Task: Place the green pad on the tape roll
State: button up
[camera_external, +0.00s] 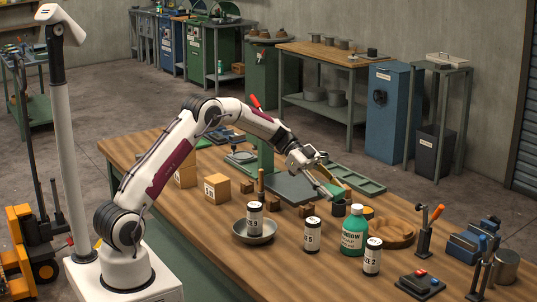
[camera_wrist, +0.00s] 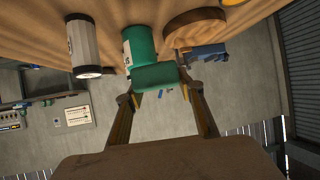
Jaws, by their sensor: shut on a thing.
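My gripper (camera_external: 320,180) is shut on the green pad (camera_external: 331,191) and holds it above the wooden table, near the middle right. In the wrist view the green pad (camera_wrist: 155,76) sits between the fingertips (camera_wrist: 158,88), in front of the green bottle. I cannot make out the tape roll for certain. A small yellow-orange thing (camera_external: 368,211) lies behind the green bottle and is partly hidden; I cannot tell what it is.
The green bottle (camera_external: 354,238) stands just below my gripper in the picture. White labelled cans (camera_external: 312,234) stand nearby, one in a metal bowl (camera_external: 254,238). A round wooden tray (camera_external: 402,238) lies to the right.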

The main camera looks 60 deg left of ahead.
aim_at(330, 187)
jog(key=r, duration=0.7)
jog(key=shift+a+r, duration=0.35)
jog(key=a+n+t+y, duration=0.6)
jog(key=a+n+t, duration=0.3)
jog(key=a, duration=3.2)
jog(key=s+a+n+y, duration=0.55)
jog(key=s+a, duration=0.75)
jog(key=a, duration=0.4)
jog(key=s+a+n+y, duration=0.55)
jog(key=s+a, duration=0.85)
jog(key=a, duration=0.4)
jog(key=shift+h, duration=0.3)
jog(key=shift+w+d+f, duration=0.1)
jog(key=shift+w+f, duration=0.05)
jog(key=shift+f, duration=0.75)
jog(key=shift+w+d+f, duration=0.1)
jog(key=shift+f, duration=0.75)
jog(key=shift+w+d+f, duration=0.1)
jog(key=shift+w+f, duration=0.05)
jog(key=shift+f, duration=0.75)
